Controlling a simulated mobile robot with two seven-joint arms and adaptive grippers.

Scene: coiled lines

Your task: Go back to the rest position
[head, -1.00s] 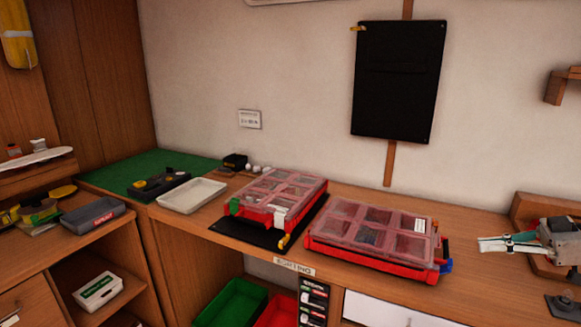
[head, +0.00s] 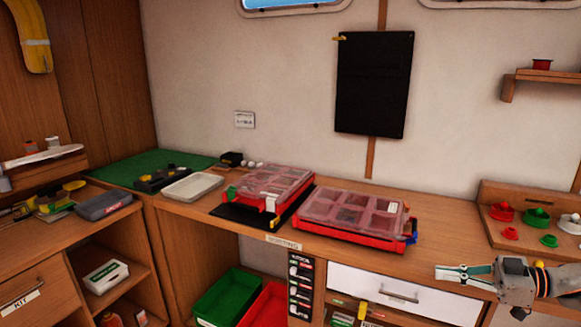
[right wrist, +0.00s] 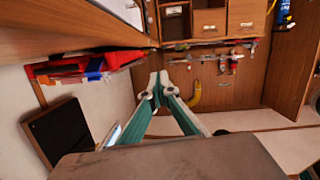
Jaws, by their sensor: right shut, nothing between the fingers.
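My right gripper (head: 463,272) shows at the lower right of the head view, in front of the bench and beside the white drawer front. Its green-sided fingers point left and are shut with nothing between them. In the right wrist view its fingertips (right wrist: 160,82) meet, and no object is held. My left gripper is in neither view.
Two red organizer cases with clear lids, one at the left (head: 272,187) and one at the right (head: 354,217), lie on the bench (head: 440,230). A wooden board (head: 490,222) with red and green parts stands at the right. Open bins (head: 230,297) sit below.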

